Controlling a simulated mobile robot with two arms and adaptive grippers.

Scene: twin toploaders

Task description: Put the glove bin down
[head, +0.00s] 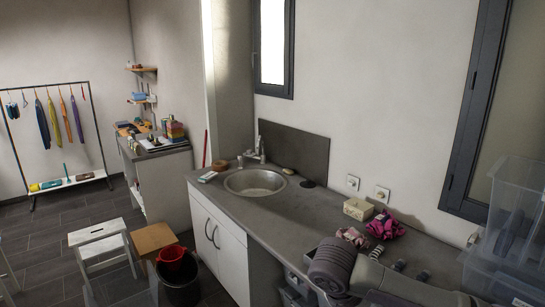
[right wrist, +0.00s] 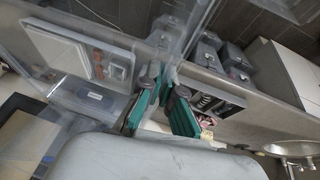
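A clear plastic bin (head: 522,180) stands tall at the right edge in the head view, with dark shapes showing through its wall. I take it for the glove bin; no label is readable. In the right wrist view, clear walls (right wrist: 192,14) fill the upper part. My right gripper (right wrist: 165,82) has teal pads that close together at the edge of a clear wall, apparently pinching it. The exact contact and the bin's underside are hidden. My left gripper is not in view.
A grey counter (head: 290,208) carries a sink (head: 255,183), a small tan box (head: 358,208) and crumpled pink items (head: 386,226). A window frame (head: 470,120) is on the wall behind. Stools (head: 98,240) and buckets (head: 177,268) stand on the floor at left.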

